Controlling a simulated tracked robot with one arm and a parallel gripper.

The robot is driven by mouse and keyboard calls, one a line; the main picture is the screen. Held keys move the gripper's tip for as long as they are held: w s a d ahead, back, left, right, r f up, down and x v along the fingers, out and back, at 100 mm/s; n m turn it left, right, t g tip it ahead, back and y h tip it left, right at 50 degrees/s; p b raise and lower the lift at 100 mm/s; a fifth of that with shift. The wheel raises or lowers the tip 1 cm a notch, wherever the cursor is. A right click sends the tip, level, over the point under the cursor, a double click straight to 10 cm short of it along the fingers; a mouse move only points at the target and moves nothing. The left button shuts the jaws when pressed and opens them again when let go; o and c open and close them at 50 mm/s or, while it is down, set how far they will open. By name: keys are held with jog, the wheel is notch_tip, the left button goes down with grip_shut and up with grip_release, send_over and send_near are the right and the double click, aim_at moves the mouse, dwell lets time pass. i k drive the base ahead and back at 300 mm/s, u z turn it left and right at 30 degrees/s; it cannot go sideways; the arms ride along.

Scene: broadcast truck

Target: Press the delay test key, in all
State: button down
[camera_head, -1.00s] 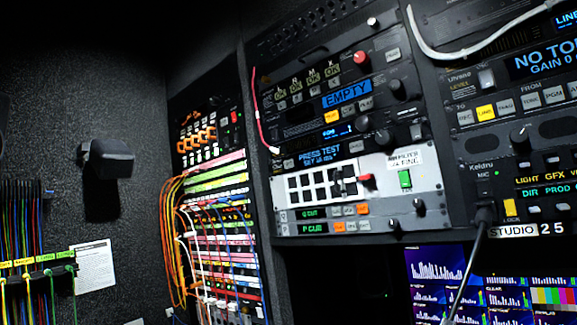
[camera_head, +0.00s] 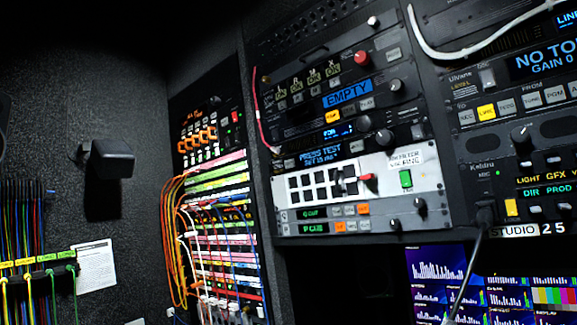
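A rack unit with a blue display (camera_head: 320,154) reading "PRESS TEST" sits in the middle rack, above the white panel. A second line under that text is too small to read surely. A pale key (camera_head: 357,146) is at the display's right end, and small keys (camera_head: 284,163) are at its left. Their labels are too small to read, so I cannot tell which is the test key. My gripper is not in view, and nothing is seen touching the unit.
Below is a white panel (camera_head: 436,183) with a key grid and a green switch (camera_head: 405,179). A unit reading "EMPTY" (camera_head: 347,93) is above. Orange patch cords (camera_head: 170,240) hang left. A white cable (camera_head: 470,50) loops at upper right. The air before the racks looks clear.

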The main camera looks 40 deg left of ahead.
aim_at(290, 163)
jog(key=k, duration=1.35)
jog(key=u, duration=0.25)
jog(key=i, duration=0.35)
jog(key=u, duration=0.75)
jog(key=i, duration=2.3)
jog(key=z, duration=0.95)
